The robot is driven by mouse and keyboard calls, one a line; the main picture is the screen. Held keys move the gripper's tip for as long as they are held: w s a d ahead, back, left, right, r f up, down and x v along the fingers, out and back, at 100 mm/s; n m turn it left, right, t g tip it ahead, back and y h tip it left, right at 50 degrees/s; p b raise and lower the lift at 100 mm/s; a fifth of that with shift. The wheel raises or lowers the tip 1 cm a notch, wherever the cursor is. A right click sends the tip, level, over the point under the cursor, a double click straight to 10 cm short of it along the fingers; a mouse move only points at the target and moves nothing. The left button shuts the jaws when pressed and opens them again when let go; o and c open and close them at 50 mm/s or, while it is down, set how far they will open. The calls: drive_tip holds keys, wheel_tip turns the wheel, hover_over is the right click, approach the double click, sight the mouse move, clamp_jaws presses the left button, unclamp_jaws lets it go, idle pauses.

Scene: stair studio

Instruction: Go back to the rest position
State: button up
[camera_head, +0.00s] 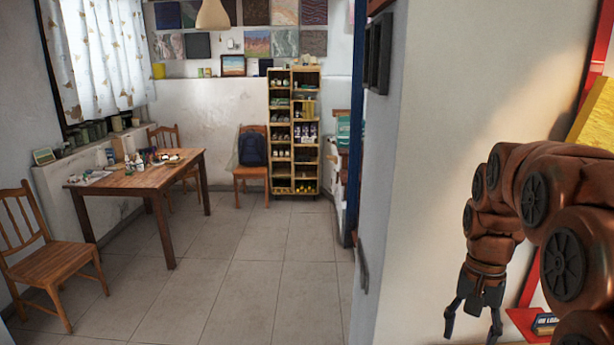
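My gripper (472,322) hangs at the lower right, pointing down at the end of my copper-brown arm. Its two dark fingers are spread apart with nothing visible between them. The gripper is in front of the pale wall on the right. A red surface (524,322) with a small dark blue labelled item (545,323) lies just right of the gripper; part of it is hidden behind my arm.
A wooden table (150,180) with small items stands at the left, with wooden chairs (50,255) around it. A backpack (252,149) sits on a chair beside a wooden shelf (294,178). The tiled floor (255,275) in the middle is clear. A wall edge (362,262) borders it right.

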drive_tip(key=s+a+f+n+p, duration=0.1)
drive_tip(key=s+a+n, duration=0.2)
drive_tip(key=s, duration=0.8)
drive_tip(key=s+a+f+n+p, duration=0.1)
drive_tip(key=s+a+n+p, duration=0.1)
drive_tip(key=s+a+n, duration=0.2)
drive_tip(key=shift+s+a+f, duration=0.15)
drive_tip(key=shift+s+a, duration=1.75)
drive_tip(key=shift+s, duration=1.9)
